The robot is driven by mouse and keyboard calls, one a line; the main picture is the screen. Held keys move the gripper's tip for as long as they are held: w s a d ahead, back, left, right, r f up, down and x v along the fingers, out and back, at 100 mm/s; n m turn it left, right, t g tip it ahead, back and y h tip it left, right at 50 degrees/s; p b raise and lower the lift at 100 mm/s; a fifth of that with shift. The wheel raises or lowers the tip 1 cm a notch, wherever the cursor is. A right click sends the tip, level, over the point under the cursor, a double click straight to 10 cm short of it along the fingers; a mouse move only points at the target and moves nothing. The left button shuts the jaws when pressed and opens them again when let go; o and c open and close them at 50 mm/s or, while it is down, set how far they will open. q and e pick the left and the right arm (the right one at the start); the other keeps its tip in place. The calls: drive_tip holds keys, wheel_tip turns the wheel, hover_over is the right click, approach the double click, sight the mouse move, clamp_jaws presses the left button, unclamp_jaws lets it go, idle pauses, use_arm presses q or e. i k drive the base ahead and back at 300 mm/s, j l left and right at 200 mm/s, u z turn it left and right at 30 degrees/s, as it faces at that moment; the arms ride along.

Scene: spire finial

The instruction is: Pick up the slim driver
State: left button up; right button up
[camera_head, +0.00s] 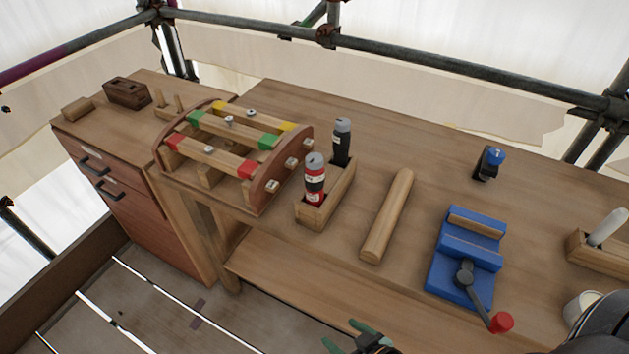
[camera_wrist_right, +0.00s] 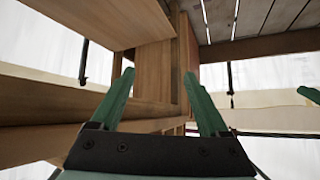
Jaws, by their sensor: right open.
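Two handled tools stand upright in a wooden holder (camera_head: 322,211) on the bench: a red-and-black one (camera_head: 314,180) at the front and a slimmer black one (camera_head: 341,143) with a grey top behind it. The black one looks like the slim driver, but I cannot be sure. My right gripper (camera_head: 346,337) is at the bottom of the head view, by the bench's front edge, well away from the holder. In the wrist view its green fingers (camera_wrist_right: 160,78) are apart with nothing between them. A green piece at that view's right edge may be part of my left gripper.
A wooden frame (camera_head: 225,150) with coloured bars stands left of the holder. Right of it lie a wooden rod (camera_head: 388,215) and a blue vise (camera_head: 462,262) with a red-knobbed crank.

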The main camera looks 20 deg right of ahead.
sight(313, 180)
drive_tip(key=i+j+z, duration=0.15)
drive_tip(key=z, duration=0.85)
drive_tip(key=j+z, duration=0.6)
drive_tip(key=j, duration=0.25)
